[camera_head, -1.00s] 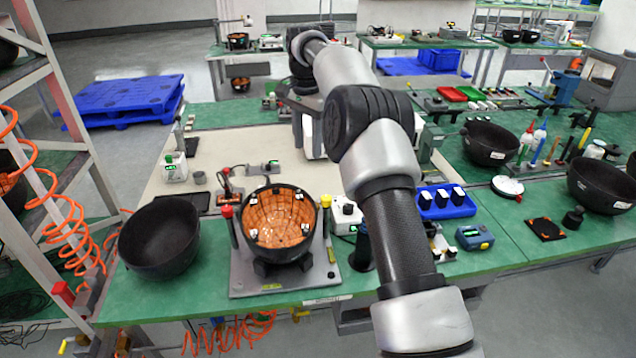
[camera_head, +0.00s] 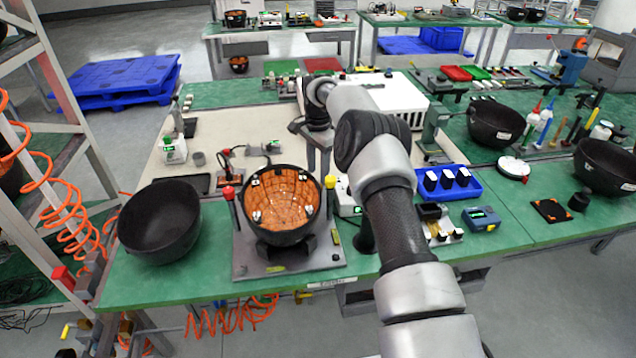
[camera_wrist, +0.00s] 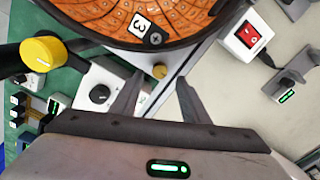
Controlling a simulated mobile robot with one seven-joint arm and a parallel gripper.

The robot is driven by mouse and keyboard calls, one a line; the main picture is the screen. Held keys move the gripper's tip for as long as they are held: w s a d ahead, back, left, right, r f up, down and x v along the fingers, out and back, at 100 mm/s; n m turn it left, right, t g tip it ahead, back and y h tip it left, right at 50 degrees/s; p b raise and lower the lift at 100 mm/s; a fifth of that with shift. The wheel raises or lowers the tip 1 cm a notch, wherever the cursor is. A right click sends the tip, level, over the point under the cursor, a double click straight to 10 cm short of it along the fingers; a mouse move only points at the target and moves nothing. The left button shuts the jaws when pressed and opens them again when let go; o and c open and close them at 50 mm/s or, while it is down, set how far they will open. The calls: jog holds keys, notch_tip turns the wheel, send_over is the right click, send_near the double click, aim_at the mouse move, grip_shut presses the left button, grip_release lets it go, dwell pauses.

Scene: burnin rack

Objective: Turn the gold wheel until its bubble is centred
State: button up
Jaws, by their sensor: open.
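In the wrist view a small gold wheel (camera_wrist: 160,71) sits at the edge of a metal plate, beside the rim of an orange-lined bowl (camera_wrist: 180,15). My gripper (camera_wrist: 160,82) is open, its fingers apart on either side of the wheel in this view. I cannot tell how far they are above it. In the head view my gripper (camera_head: 318,160) hangs behind the orange-lined bowl (camera_head: 278,205), and the wheel is hidden. Yellow-green vials sit on the fixture plate (camera_head: 250,262), one at the front (camera_head: 276,268) and one at the right (camera_head: 335,239). Their bubbles are too small to see.
A yellow-capped post (camera_wrist: 42,52) stands left of the fingers, near a white box with a black knob (camera_wrist: 100,94). A red switch (camera_wrist: 247,34) lies to the right. An empty black bowl (camera_head: 160,222) and a blue tray (camera_head: 462,186) flank the fixture.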

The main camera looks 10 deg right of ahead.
jog(key=shift+f, duration=2.4)
grip_shut()
